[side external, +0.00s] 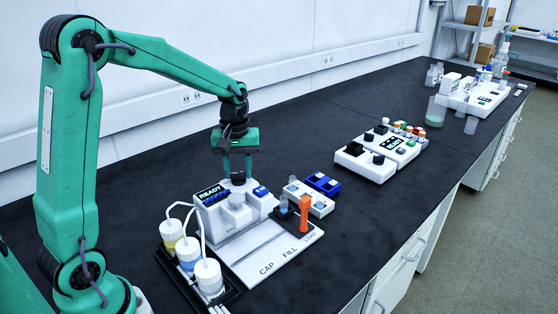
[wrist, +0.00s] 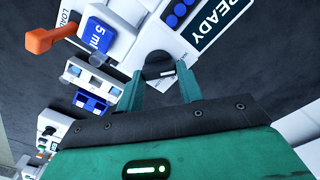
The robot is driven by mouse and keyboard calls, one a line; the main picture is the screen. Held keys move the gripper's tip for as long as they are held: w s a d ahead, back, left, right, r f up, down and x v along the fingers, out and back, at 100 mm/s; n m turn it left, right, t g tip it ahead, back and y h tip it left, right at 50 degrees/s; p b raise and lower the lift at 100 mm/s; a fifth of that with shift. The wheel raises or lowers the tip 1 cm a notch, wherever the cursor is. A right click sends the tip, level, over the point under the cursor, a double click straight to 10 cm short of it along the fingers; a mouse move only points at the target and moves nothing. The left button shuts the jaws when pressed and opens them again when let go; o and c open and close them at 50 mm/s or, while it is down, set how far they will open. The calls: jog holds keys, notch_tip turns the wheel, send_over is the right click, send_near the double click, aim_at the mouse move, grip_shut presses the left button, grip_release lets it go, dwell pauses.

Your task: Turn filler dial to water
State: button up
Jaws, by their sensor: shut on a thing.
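The filler (side external: 231,215) is a white machine with a dark "READY" screen (side external: 210,194), which also shows in the wrist view (wrist: 222,18). Its dial (wrist: 158,66) is a dark round knob with a pale mark, on the machine's back edge. My gripper (wrist: 164,80) points down with one finger on each side of the dial and is shut on it. In the side view my gripper (side external: 237,177) stands over the back of the filler, and its fingers partly hide the dial.
Several white-capped bottles (side external: 208,277) with tubes stand in a black tray left of the filler. An orange lever (side external: 305,212) and a blue rack (side external: 323,183) are to the right. A white console (side external: 379,152) stands further back. The black bench between is clear.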

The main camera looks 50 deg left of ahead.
jog(key=shift+w+r, duration=0.1)
jog(key=o, duration=1)
jog(key=shift+r, duration=0.1)
notch_tip(320, 180, up, 7)
jog(key=shift+r, duration=0.3)
